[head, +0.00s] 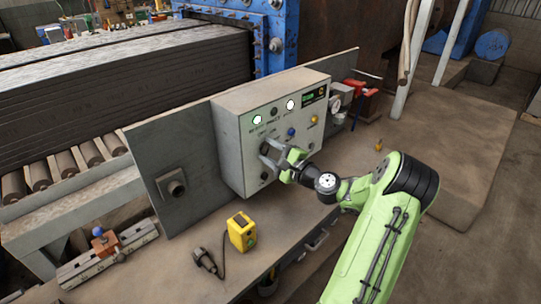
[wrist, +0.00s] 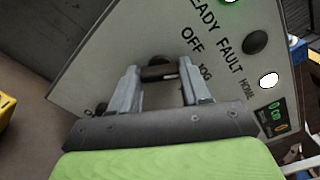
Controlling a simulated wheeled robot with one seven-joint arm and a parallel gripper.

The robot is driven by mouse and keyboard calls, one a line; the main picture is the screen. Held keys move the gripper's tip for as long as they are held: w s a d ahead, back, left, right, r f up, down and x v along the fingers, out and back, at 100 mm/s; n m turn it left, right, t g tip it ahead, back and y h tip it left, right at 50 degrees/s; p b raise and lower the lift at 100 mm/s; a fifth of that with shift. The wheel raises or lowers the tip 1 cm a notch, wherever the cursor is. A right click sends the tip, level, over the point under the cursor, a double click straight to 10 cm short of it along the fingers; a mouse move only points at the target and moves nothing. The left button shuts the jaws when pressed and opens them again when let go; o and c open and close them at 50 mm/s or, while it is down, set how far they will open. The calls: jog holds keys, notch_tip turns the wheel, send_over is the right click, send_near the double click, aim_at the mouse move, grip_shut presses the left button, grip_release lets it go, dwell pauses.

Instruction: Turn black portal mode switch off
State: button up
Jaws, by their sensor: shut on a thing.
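The black portal mode switch (wrist: 158,73) is on the front of a pale grey control box (head: 232,150). In the wrist view it sits between my two fingers, near the printed words OFF and what looks like JOG. My gripper (head: 268,150) is at the left part of the panel and is shut on the switch; it also shows in the wrist view (wrist: 160,82). My fingers mostly hide the switch in the head view. I cannot tell which position it points to.
The panel also carries lit lamps (head: 257,119), a small display (head: 314,96), a blue knob (head: 291,132) and a yellow button (head: 314,119). A yellow box (head: 241,232) with a cabled black plug (head: 205,261) lies on the bench. A red vise (head: 360,90) stands behind right.

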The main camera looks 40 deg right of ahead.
jog(key=n+b, duration=0.2)
jog(key=n, duration=0.1)
jog(key=shift+f+b, duration=0.2)
jog(key=shift+b, duration=0.15)
jog(key=shift+n+b, duration=1.1)
jog(key=shift+n, duration=0.3)
jog(key=shift+r+n, duration=0.1)
jog(key=shift+n, duration=0.2)
jog(key=o, duration=1.1)
jog(key=shift+c, duration=0.2)
jog(key=s, duration=1.5)
jog(key=shift+s+d, duration=0.2)
jog(key=shift+s, duration=0.2)
jog(key=shift+a, duration=0.1)
